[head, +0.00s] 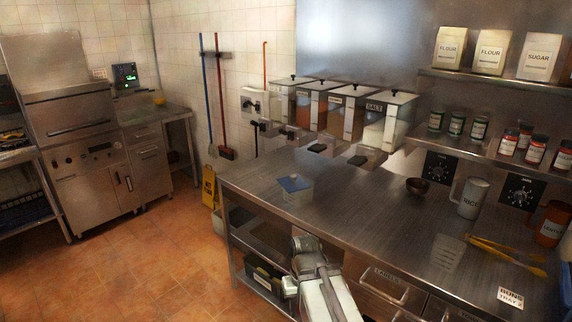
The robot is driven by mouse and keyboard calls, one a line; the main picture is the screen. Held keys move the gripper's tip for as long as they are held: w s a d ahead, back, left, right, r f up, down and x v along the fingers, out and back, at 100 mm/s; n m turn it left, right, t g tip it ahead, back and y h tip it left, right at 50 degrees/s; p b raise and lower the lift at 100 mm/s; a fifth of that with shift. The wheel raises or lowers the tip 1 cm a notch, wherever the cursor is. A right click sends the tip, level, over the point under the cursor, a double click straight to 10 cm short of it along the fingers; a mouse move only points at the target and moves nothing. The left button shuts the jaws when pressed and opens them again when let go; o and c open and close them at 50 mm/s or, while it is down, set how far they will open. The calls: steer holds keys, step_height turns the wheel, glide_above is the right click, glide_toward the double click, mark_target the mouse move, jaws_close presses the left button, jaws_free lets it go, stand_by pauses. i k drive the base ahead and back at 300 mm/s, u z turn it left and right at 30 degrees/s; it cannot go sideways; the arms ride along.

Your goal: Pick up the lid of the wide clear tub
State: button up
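A small clear tub (296,197) stands on the steel counter near its left end. A blue piece, which looks like its lid (294,183), lies on its top; I cannot tell how tightly it sits. A second clear container (448,252) is on the counter farther right, beside yellow tongs; I cannot make out a lid on it. My gripper (304,243) is at the front edge of the counter, below the blue-lidded tub in the picture and apart from it. Its fingers are too unclear to tell whether they are open or shut.
The steel counter (350,203) is mostly clear in the middle. A dark bowl (417,186), a rice jug (470,198) and yellow tongs (505,252) are on the right. Lidded dispensers (387,118) line the back. Drawers (385,287) are below the front edge.

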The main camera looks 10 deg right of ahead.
mark_target(292, 184)
steer(key=u, duration=0.05)
steer(key=i, duration=1.15)
steer(key=u, duration=4.1)
steer(key=k, duration=0.2)
steer(key=z, duration=0.65)
